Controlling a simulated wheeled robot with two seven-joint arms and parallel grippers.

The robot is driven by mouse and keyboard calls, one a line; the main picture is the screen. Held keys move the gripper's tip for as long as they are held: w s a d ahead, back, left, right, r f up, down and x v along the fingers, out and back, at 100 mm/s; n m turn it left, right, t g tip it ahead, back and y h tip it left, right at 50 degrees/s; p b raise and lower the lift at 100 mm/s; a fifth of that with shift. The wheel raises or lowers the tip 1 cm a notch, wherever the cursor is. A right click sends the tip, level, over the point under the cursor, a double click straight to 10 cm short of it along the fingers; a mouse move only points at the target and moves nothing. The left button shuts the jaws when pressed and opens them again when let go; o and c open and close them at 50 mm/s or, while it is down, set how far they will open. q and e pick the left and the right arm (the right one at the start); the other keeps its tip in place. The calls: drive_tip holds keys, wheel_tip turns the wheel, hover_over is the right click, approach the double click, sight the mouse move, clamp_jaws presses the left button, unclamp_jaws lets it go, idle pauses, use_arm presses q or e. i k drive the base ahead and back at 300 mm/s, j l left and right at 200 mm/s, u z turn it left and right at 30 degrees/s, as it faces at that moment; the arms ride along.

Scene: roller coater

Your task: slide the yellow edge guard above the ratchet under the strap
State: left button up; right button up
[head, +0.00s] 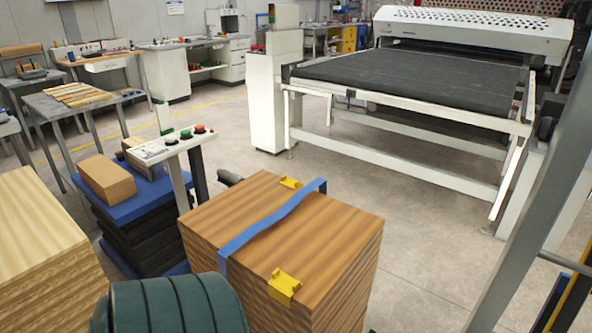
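A stack of wooden boards (320,225) stands in the lower middle of the head view. A blue strap (270,219) runs across its top from the left edge to the far right edge, where its end bends down. One yellow edge guard (284,287) sits on the near top edge, to the right of the strap and apart from it. Another yellow edge guard (290,183) sits on the far edge, to the left of the strap's far end. Neither guard is seen under the strap. I cannot make out a ratchet. Neither of my grippers is in view.
A dark green ribbed round thing (175,308) covers the bottom left foreground. Another board stack (38,240) stands at left. A button panel (172,146) and blue-topped stack (140,198) are behind. The roller machine (410,75) stands beyond clear floor (425,225).

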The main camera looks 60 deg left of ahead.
sight(287, 183)
drive_tip(key=u, duration=1.6)
drive_tip(key=j+u, duration=0.15)
drive_tip(key=i+j, duration=0.2)
drive_tip(key=j, duration=0.2)
drive_tip(key=j+z, duration=0.1)
drive_tip(key=z, duration=0.65)
drive_tip(key=k+j+z, duration=0.1)
drive_tip(key=j+z, duration=0.25)
drive_tip(key=k+j+z, duration=0.1)
drive_tip(key=j+z, duration=0.25)
drive_tip(key=k+j+z, duration=0.2)
drive_tip(key=j+z, duration=0.15)
drive_tip(key=k+j+z, duration=0.1)
drive_tip(key=k+j, duration=0.3)
drive_tip(key=j, duration=0.2)
drive_tip(key=k+j+z, duration=0.15)
drive_tip(key=k+j, duration=0.3)
drive_tip(key=j, duration=0.1)
